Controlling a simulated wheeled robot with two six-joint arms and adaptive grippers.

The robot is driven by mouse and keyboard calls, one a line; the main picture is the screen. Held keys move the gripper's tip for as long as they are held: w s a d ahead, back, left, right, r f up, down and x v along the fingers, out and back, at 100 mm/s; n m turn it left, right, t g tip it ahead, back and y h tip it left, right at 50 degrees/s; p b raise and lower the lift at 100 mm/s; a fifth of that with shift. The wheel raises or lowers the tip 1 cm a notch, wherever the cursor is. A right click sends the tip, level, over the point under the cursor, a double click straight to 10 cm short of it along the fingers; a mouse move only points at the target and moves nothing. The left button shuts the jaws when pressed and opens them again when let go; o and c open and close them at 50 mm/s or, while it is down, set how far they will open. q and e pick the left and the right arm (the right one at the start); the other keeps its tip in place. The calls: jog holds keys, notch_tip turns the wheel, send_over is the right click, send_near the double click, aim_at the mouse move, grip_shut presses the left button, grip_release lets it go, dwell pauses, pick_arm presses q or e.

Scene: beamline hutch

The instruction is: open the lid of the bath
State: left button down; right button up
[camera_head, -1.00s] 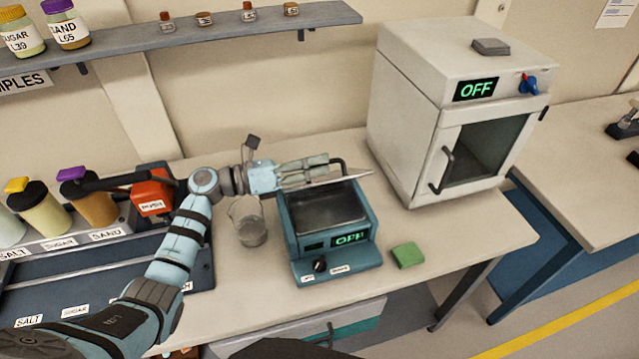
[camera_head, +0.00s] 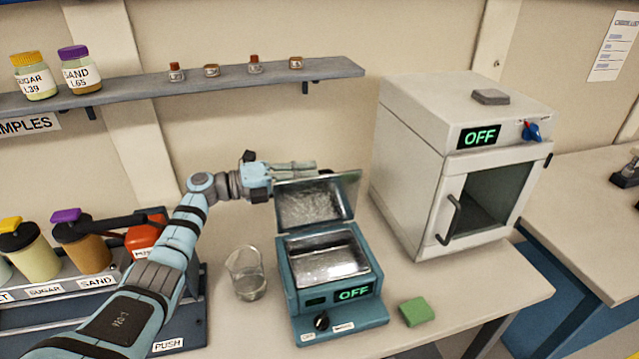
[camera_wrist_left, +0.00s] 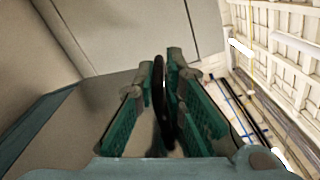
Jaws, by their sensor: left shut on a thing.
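The bath (camera_head: 334,292) is a teal box with an open metal basin, a knob and a green "OFF" display, standing on the bench. Its lid (camera_head: 316,203) stands raised at the back edge, tilted up well past level, and the basin shows in full. My left gripper (camera_head: 314,167) is at the lid's top edge, behind it in the head view. In the left wrist view the dark lid handle (camera_wrist_left: 161,100) runs between the two green-padded fingers, which are shut on it. My right gripper is not in view.
A glass beaker (camera_head: 246,273) stands just left of the bath. A green block (camera_head: 416,311) lies to its right. A white oven (camera_head: 450,165) marked "OFF" stands at the right rear. Jars and a red dispenser (camera_head: 143,238) are at the left, below a shelf (camera_head: 200,88).

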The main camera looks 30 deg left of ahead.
pick_arm(q)
jog(key=shift+w+a, duration=0.15)
dwell(0.3)
jog(key=c, duration=1.9)
grip_release()
jog(key=shift+o, duration=1)
jog(key=shift+a+f, duration=0.1)
jog(key=shift+a, duration=0.05)
